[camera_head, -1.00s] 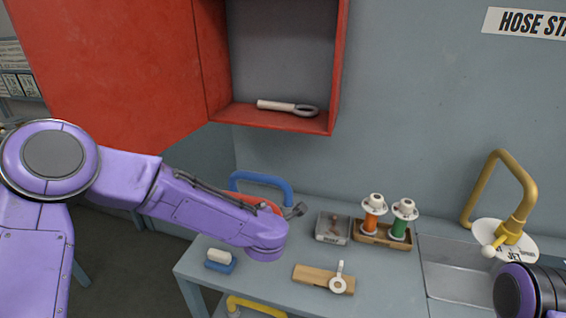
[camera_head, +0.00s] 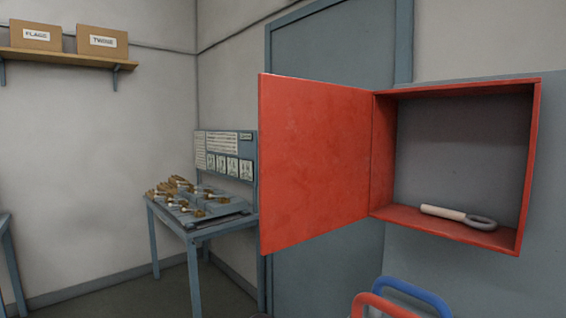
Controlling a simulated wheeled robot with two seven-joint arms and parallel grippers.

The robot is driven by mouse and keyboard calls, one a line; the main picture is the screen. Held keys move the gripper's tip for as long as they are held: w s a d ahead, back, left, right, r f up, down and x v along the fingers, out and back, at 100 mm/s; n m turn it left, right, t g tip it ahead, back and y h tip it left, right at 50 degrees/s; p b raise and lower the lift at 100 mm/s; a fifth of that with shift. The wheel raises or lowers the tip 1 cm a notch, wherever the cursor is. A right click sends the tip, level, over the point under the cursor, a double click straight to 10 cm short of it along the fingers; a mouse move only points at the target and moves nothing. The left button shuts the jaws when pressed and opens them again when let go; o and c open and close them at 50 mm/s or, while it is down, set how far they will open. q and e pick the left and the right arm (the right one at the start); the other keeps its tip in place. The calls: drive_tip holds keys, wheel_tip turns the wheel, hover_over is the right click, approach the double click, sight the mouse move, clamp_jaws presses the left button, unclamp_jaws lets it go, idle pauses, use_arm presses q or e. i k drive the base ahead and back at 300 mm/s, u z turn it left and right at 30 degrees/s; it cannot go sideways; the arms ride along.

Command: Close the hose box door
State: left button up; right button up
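The red hose box (camera_head: 384,150) is mounted on the wall at the right of the head view. Its red door (camera_head: 312,165) is hinged on the box's left side and stands wide open, swung out to the left. Inside, a tool with a pale handle and a grey ring end (camera_head: 458,216) lies on the box floor. Neither of my grippers is in view, and nothing touches the door.
Below the box are a blue handle (camera_head: 415,294) and a red handle (camera_head: 378,303). A table with brass fittings (camera_head: 190,228) stands behind, left of the door. A shelf (camera_head: 68,58) holds boxes labelled FLAGS and TWINE. A grey-blue door (camera_head: 335,50) is behind.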

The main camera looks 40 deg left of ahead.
sight(314, 138)
drive_tip(key=u, duration=2.35)
drive_tip(key=i, duration=2.05)
drive_tip(key=z, duration=2.8)
